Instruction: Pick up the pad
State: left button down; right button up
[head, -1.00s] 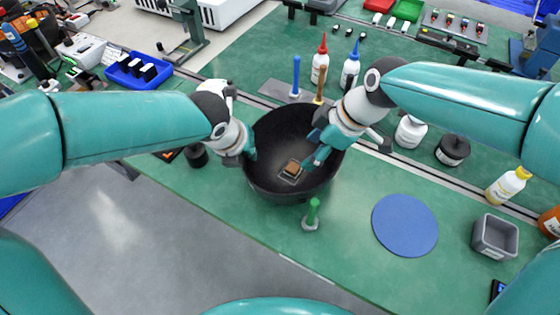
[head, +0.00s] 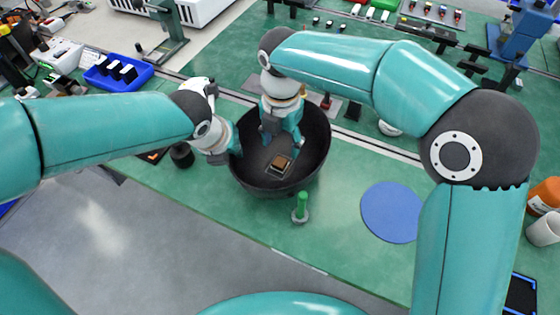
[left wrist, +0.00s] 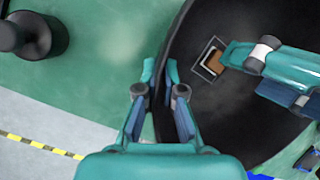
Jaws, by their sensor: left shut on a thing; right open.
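A small brown square (head: 279,161), which looks like the pad, lies in a dark square frame on the floor of a black bowl (head: 316,140). The square also shows in the left wrist view (left wrist: 214,59). My left gripper (head: 237,150) is shut on the bowl's left rim; in the left wrist view its fingers (left wrist: 165,75) straddle the bowl wall (left wrist: 230,130). My right gripper (head: 281,142) is open and points down inside the bowl, close behind the brown square. In the left wrist view its finger (left wrist: 232,56) overlaps the square's edge; contact cannot be told.
A green upright peg (head: 300,207) stands just in front of the bowl. A blue round mat (head: 390,212) lies to the right on the green bench. A blue bin (head: 118,72) stands at the back left. My right arm covers much of the back right.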

aim_at(280, 161)
jog(key=shift+w+a+f, duration=0.1)
jog(key=shift+w+f, duration=0.05)
jog(key=shift+f, duration=3.05)
jog(key=c, duration=0.8)
